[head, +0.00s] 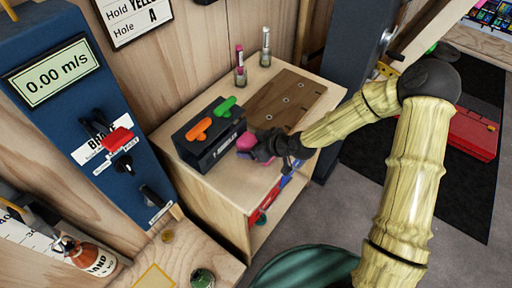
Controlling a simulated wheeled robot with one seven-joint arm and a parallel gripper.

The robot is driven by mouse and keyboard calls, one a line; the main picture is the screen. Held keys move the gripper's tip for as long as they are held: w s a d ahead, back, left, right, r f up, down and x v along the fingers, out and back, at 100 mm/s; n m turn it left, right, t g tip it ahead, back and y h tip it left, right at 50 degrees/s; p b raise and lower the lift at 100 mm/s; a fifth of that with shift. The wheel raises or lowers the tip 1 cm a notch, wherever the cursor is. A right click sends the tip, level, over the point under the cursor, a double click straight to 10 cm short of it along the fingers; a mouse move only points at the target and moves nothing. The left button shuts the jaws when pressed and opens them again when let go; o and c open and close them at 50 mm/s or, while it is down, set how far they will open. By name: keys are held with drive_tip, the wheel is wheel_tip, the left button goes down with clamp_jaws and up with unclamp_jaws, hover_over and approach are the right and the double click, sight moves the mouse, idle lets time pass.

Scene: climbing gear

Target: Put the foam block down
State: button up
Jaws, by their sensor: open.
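A pink block (246,141), which looks like the foam block, is at the front right of the wooden cabinet top (220,185), beside the black box. My dark gripper (254,150) is right at it and covers part of it. The gripper is open. I cannot tell whether its fingers touch the block, or whether the block rests fully on the top.
A black box (210,150) with an orange handle (199,129) and a green handle (225,106) stands left of the block. A wooden board with holes (287,100) and two small bottles are behind. A blue panel (75,100) stands left.

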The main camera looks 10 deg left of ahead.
sight(253, 142)
drive_tip(key=c, duration=1.1)
drive_tip(key=shift+c, duration=0.2)
wheel_tip(253, 142, up, 18)
drive_tip(key=p, duration=0.1)
